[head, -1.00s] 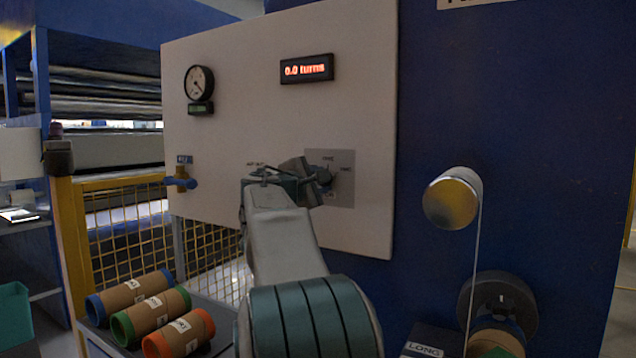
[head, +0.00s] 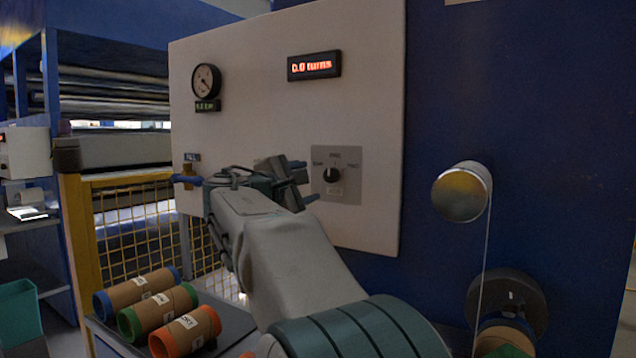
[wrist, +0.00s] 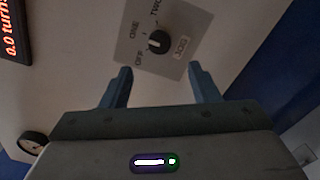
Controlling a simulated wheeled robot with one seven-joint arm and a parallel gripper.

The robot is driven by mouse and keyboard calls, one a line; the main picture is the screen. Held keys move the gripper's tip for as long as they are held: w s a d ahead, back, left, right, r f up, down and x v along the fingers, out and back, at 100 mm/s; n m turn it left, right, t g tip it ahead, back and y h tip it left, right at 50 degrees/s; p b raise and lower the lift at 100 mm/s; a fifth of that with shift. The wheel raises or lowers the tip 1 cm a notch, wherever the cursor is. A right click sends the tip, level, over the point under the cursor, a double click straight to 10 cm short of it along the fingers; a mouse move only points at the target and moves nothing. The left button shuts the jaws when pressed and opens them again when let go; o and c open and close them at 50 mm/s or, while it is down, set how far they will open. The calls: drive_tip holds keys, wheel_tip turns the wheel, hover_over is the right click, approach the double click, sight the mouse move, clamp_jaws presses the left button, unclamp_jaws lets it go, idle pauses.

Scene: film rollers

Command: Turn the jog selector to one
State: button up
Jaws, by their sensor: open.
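The jog selector is a small black knob (head: 332,175) on a grey plate (head: 350,190) on the pale panel. It shows in full in the wrist view (wrist: 158,43), with OFF, ONE and TWO around it and a JOG label. A pale mark on the knob appears to face the ONE side, but it is too small to read exactly. My gripper (head: 305,181) is open and empty, to the left of the plate in the head view. In the wrist view its blue fingertips (wrist: 160,68) stand apart, with the knob beyond the gap and not touched.
A lit display (head: 314,66) reads 0.0 turns. A round gauge (head: 206,81) and a blue-handled valve (head: 187,180) are on the panel's left. Cardboard rollers (head: 158,312) lie below left. A metal roller (head: 461,192) juts out at right.

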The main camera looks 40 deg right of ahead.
drive_tip(key=shift+v, duration=2.1)
